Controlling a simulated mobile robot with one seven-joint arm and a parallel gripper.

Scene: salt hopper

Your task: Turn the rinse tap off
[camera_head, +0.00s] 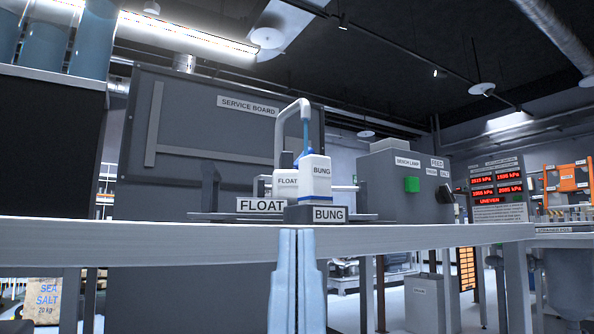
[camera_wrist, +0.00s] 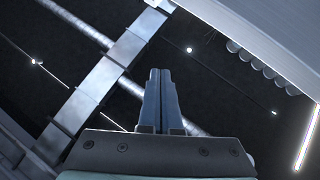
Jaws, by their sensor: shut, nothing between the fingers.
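The rinse tap's pale curved spout (camera_head: 283,122) rises behind the bench front edge in the head view. A thin blue stream (camera_head: 306,136) hangs below its mouth, which looks like running water. White blocks labelled FLOAT (camera_head: 287,182) and BUNG (camera_head: 320,179) stand in front and hide the tap's lower part. I cannot make out the tap's handle. My gripper (camera_head: 297,234) points up in front of the bench edge, below and apart from the spout. Its blue fingers are together and empty. The wrist view shows the fingers (camera_wrist: 160,73) closed against the ceiling.
The bench's pale front edge (camera_head: 130,241) crosses the view behind my fingers. A dark service board (camera_head: 230,140) stands behind the tap. A grey cabinet with a green button (camera_head: 412,184) is to the right. A red pressure display (camera_head: 496,186) is farther right.

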